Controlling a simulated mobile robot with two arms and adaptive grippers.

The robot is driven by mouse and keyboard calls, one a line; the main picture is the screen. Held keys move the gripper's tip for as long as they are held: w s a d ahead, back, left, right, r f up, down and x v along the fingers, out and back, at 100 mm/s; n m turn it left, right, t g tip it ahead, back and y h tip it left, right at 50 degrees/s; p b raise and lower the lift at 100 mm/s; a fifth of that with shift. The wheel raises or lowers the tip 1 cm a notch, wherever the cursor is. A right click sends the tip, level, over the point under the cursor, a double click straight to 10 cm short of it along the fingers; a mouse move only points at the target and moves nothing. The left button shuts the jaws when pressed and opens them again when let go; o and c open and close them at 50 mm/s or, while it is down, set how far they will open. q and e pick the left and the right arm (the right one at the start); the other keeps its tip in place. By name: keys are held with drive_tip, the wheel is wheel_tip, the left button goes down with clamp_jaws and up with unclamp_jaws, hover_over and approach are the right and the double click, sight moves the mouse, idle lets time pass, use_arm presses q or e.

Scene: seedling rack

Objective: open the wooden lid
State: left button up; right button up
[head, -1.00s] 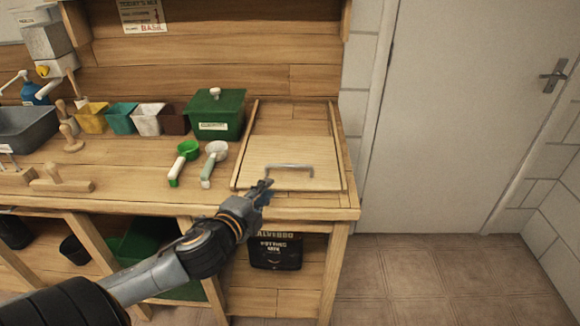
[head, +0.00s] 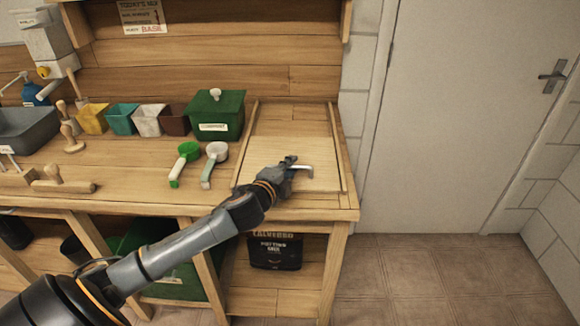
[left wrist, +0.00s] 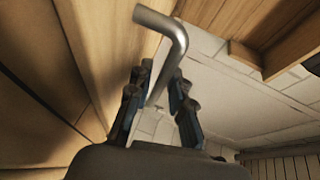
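The wooden lid (head: 318,152) is a pale flat panel lying between two wooden rails at the right end of the bench. Its grey metal bar handle (head: 309,169) is partly hidden behind my left gripper (head: 290,162), which is at the handle's left part. In the left wrist view, the bent handle (left wrist: 176,40) passes between the fingers of my left gripper (left wrist: 158,105). The fingers are apart, with a gap beside the bar, so the gripper looks open around it. My right gripper is not in view.
A green lidded box (head: 216,115) stands left of the lid. A green scoop (head: 186,157) and a white-headed scoop (head: 213,160) lie in front of it. Several small coloured pots and a grey basin (head: 28,130) are further left. A black bag (head: 275,250) sits on the shelf below.

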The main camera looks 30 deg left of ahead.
use_arm(q)
drive_tip(key=shift+w, duration=0.15)
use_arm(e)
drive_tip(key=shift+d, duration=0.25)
use_arm(q)
drive_tip(key=shift+c, duration=0.5)
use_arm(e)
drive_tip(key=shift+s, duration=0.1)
use_arm(q)
clamp_jaws()
